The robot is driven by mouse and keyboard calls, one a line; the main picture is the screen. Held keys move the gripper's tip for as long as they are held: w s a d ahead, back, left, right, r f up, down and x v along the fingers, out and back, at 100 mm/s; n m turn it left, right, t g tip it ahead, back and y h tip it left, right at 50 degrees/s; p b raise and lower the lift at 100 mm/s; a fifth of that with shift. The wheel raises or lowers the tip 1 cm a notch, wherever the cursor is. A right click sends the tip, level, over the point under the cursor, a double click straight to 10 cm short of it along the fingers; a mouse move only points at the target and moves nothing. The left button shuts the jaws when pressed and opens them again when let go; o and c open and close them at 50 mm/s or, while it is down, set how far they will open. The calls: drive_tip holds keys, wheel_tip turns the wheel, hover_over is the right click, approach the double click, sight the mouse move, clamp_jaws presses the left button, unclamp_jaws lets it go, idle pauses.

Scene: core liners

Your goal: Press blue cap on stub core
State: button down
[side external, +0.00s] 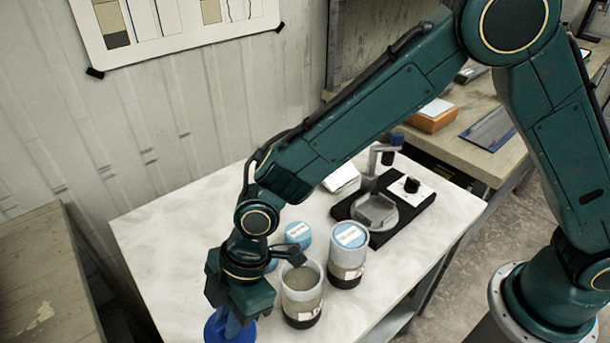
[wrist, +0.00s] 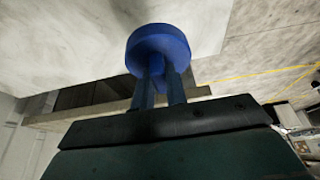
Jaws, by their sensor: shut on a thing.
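A dark blue cap (side external: 215,328) is at the lower left in the side view, partly hidden by my fingers. My gripper (side external: 234,316) is shut on the cap. In the wrist view the round cap (wrist: 158,42) sits at the tips of my two fingers (wrist: 160,80). An open-topped, clear-walled liner with a short grey core inside (side external: 302,305) stands upright on the white table, to the right of my gripper. It carries a small white label and has a dark bottom end. The cap is beside this liner, apart from it.
A taller liner with a light-blue top (side external: 348,258) stands just right of the open one. Another light-blue top (side external: 298,234) shows behind. A black-based instrument (side external: 412,212) stands at the back right of the table (side external: 165,240). The table's left part is clear.

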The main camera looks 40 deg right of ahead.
wheel_tip(320, 180, up, 18)
drive_tip(key=s+d, duration=0.1)
drive_tip(key=d, duration=2.4)
drive_tip(key=shift+s+d+f, duration=0.1)
drive_tip(key=shift+d+f, duration=0.05)
drive_tip(key=shift+f, duration=1.2)
drive_tip(key=shift+s+d+f, duration=0.1)
drive_tip(key=shift+d+f, duration=0.05)
drive_tip(key=shift+f, duration=1.2)
drive_tip(key=shift+f, duration=0.2)
drive_tip(key=shift+f, duration=2.3)
drive_tip(key=shift+f, duration=1.25)
